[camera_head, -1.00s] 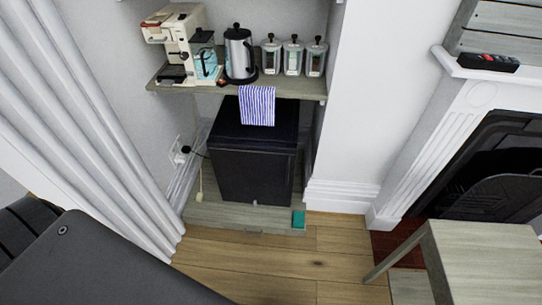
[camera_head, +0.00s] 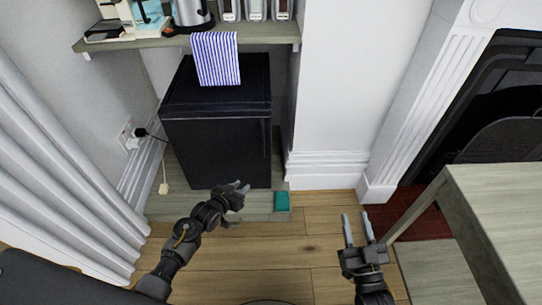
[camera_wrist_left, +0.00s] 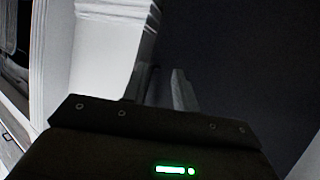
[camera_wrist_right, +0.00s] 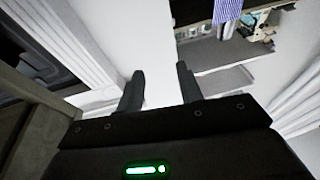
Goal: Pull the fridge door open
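The black fridge (camera_head: 215,145) stands on a low wooden plinth under the shelf. Its door looks shut, with a thin vertical line near its right edge. My left gripper (camera_head: 241,187) is low in front of the fridge's lower right part, its fingers apart and empty; whether it touches the door cannot be told. In the left wrist view a dark surface (camera_wrist_left: 240,50), likely the fridge, fills the area beyond the fingers. My right gripper (camera_head: 357,215) is open and empty over the wooden floor, to the right of the fridge.
A striped towel (camera_head: 216,60) hangs from the shelf (camera_head: 255,34) over the fridge's top. A teal block (camera_head: 282,201) lies at the plinth's right end. A pale table (camera_head: 500,215) stands at right by the fireplace, and curtains (camera_head: 60,165) hang at left. Floor between is clear.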

